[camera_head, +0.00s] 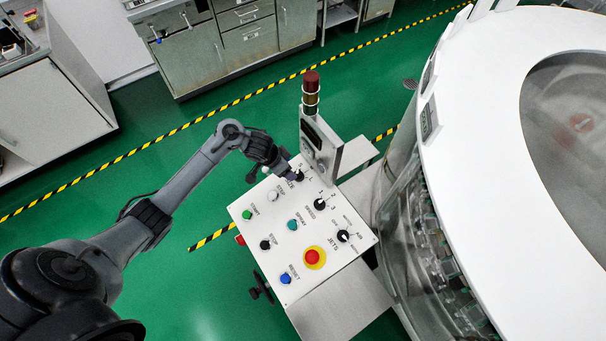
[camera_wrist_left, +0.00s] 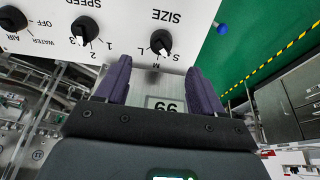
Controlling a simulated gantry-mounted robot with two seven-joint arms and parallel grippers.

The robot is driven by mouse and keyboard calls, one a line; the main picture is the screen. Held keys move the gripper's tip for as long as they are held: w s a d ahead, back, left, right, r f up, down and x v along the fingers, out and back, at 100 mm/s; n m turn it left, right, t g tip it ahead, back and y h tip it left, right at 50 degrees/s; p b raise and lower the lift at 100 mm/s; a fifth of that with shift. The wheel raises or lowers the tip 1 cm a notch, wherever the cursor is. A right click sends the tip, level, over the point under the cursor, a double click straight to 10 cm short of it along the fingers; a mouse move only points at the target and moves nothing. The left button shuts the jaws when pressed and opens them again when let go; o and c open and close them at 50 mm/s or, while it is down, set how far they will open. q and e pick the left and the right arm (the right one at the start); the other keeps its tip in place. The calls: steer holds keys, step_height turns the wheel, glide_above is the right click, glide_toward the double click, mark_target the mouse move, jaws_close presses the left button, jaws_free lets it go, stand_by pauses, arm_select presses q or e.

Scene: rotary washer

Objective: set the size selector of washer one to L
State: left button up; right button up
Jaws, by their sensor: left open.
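The white control panel (camera_head: 258,222) carries the size selector (camera_head: 299,175), a black knob at its far end near the letters S and L. My left gripper (camera_head: 287,170) is right beside that knob and partly covers it and its label. In the left wrist view the size selector (camera_wrist_left: 160,42) shows upside down, with S, M and L around it. Its white pointer faces the M and S side; I cannot tell exactly which. My left gripper (camera_wrist_left: 159,66) is open, its two purple-grey fingers spread on either side of the knob's line, with no grip visible. My right gripper is out of view.
The speed knob (camera_head: 320,204) and the jets knob (camera_head: 343,236) sit nearby. A red emergency stop (camera_head: 313,257) and several push buttons share the panel. A display post with a signal tower (camera_head: 311,90) rises behind the selector. The washer (camera_head: 470,130) stands at right.

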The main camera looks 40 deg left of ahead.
mark_target(299, 175)
arm_select(q)
steer(key=b+x, duration=0.1)
steer(key=x, duration=0.2)
steer(key=b+x, duration=0.1)
steer(key=x, duration=0.3)
steer(key=b+x, duration=0.1)
steer(key=x, duration=0.2)
steer(key=shift+w, duration=0.4)
steer(key=c, duration=1)
steer(key=shift+c, duration=0.2)
